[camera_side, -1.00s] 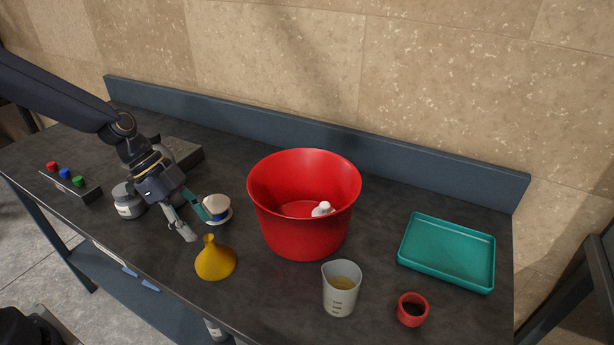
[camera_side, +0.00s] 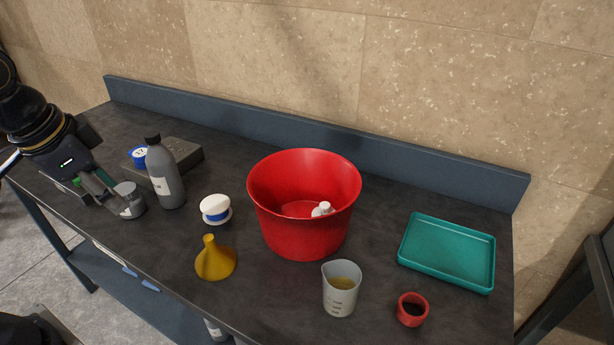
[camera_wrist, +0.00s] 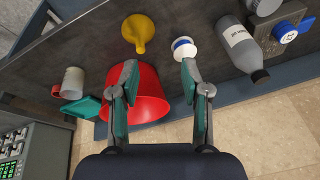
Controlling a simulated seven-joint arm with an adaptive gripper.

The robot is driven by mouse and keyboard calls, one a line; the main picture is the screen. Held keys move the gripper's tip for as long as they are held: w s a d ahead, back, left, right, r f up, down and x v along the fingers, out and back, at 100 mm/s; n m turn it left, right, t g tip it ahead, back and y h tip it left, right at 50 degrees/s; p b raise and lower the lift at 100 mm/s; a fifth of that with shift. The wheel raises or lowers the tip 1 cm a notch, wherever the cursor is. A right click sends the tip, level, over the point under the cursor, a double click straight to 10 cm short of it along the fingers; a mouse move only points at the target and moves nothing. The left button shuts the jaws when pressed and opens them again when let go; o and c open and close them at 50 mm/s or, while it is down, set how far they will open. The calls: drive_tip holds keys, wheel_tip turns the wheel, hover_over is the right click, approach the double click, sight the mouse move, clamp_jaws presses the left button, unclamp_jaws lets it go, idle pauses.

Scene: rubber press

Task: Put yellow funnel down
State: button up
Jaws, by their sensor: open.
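The yellow funnel (camera_side: 215,260) stands on the dark table, wide mouth down and spout up, in front and to the left of the red bucket. It also shows in the wrist view (camera_wrist: 139,32), near the top. My gripper (camera_side: 104,188) is at the far left of the table in the side view, well apart from the funnel. In the wrist view my gripper (camera_wrist: 160,70) has its two fingers spread with nothing between them. The gripper is open and empty.
A red bucket (camera_side: 285,230) holds a small white item. Nearby stand a white-and-blue round container (camera_side: 215,207), a grey bottle (camera_side: 168,180), a small grey jar (camera_side: 130,203), a measuring beaker (camera_side: 340,295), a red cup (camera_side: 412,310) and a teal tray (camera_side: 448,253).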

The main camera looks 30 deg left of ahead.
drive_tip(key=s+r+n+t, duration=0.1)
drive_tip(key=n, duration=0.1)
drive_tip(key=s+r+n, duration=0.1)
drive_tip(key=s+n, duration=0.1)
drive_tip(key=shift+r+t+h, duration=0.1)
drive_tip(key=shift+t+h, duration=0.2)
drive_tip(key=shift+t, duration=0.1)
